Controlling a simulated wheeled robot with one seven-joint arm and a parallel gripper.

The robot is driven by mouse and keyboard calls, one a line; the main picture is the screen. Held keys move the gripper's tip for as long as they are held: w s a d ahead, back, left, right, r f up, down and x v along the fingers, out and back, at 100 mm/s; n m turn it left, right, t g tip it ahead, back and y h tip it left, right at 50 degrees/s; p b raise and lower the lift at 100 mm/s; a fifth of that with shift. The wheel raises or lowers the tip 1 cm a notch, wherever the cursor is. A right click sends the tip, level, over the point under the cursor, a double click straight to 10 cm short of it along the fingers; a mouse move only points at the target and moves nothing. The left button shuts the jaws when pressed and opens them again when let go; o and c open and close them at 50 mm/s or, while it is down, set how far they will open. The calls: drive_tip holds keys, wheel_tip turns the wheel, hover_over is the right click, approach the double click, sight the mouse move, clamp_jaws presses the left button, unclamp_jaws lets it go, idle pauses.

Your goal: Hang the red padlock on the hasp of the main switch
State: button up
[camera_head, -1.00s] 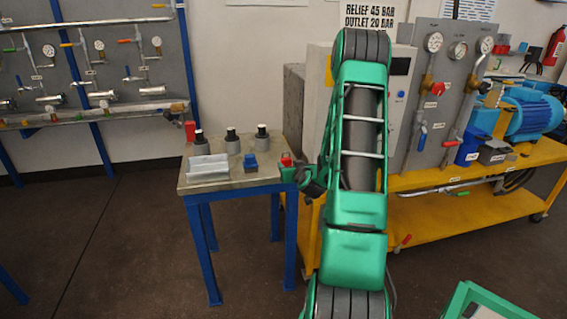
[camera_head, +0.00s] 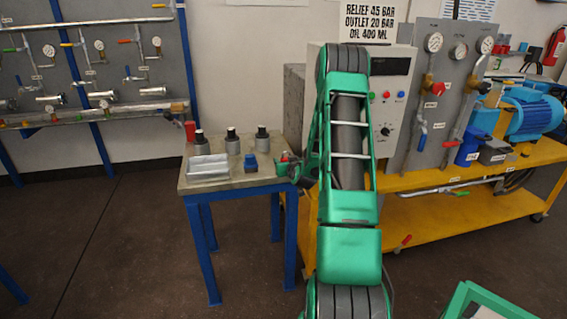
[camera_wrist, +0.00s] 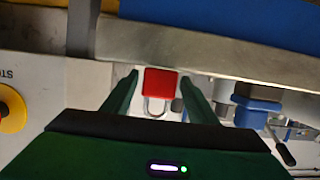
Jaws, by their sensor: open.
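The red padlock (camera_wrist: 161,82) lies between the two fingers of my open gripper (camera_wrist: 160,77) in the wrist view, its pale shackle towards the gripper body. I cannot tell whether the fingers touch it. In the head view, a small red patch (camera_head: 285,156), likely the padlock, shows at the right end of the small table, with my gripper (camera_head: 292,170) beside it. My arm hides part of the grey cabinet (camera_head: 400,105). I cannot make out the main switch's hasp. A yellow disc with a red centre (camera_wrist: 10,108) is at the wrist view's left edge.
The small table (camera_head: 232,182) holds a silver channel piece (camera_head: 208,167), a blue block (camera_head: 250,163) and dark-topped cylinders (camera_head: 232,142). A yellow bench (camera_head: 455,210) with a blue motor (camera_head: 530,112) stands right. Floor in front of the table is clear.

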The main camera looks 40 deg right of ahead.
drive_tip(key=c, duration=1)
drive_tip(key=shift+r, duration=3.05)
